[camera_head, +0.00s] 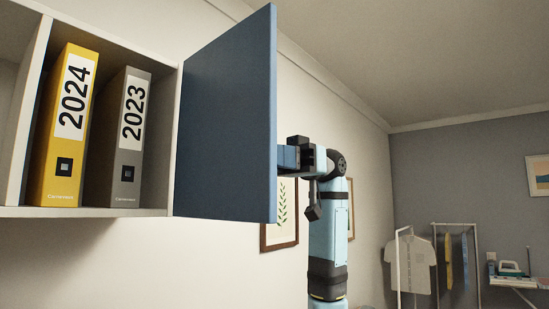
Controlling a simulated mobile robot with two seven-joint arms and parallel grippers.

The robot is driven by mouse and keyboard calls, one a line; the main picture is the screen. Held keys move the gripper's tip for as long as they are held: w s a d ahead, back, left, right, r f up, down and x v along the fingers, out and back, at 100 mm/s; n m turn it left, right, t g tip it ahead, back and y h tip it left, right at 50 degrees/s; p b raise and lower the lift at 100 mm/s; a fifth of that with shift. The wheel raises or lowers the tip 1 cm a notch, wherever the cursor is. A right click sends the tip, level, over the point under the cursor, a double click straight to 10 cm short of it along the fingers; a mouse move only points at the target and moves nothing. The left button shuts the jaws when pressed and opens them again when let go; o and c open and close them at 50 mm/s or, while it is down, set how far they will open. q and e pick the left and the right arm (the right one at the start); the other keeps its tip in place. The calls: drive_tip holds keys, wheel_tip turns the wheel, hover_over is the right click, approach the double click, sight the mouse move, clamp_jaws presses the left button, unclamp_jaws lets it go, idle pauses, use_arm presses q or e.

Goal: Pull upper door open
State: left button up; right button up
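The blue upper door (228,120) of the wall cabinet stands wide open, swung out from the right side of the white cabinet (110,211). A blue handle (287,158) sticks out from the door's outer face, to the right of its edge. My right gripper (303,157) is at this handle, on the outer side of the door, and its dark fingers appear shut on the handle's end. The fingertips are small and partly hidden. My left gripper is not in view.
Inside the cabinet stand a yellow 2024 binder (64,150) and a grey 2023 binder (125,150). Framed pictures hang on the walls. A clothes rack (476,245) with a shirt (411,262) stands far back right. The room's middle looks free.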

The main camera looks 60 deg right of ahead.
drive_tip(key=shift+o, duration=0.5)
drive_tip(key=b+v, duration=0.2)
drive_tip(key=v, duration=1.1)
drive_tip(key=shift+d, duration=0.4)
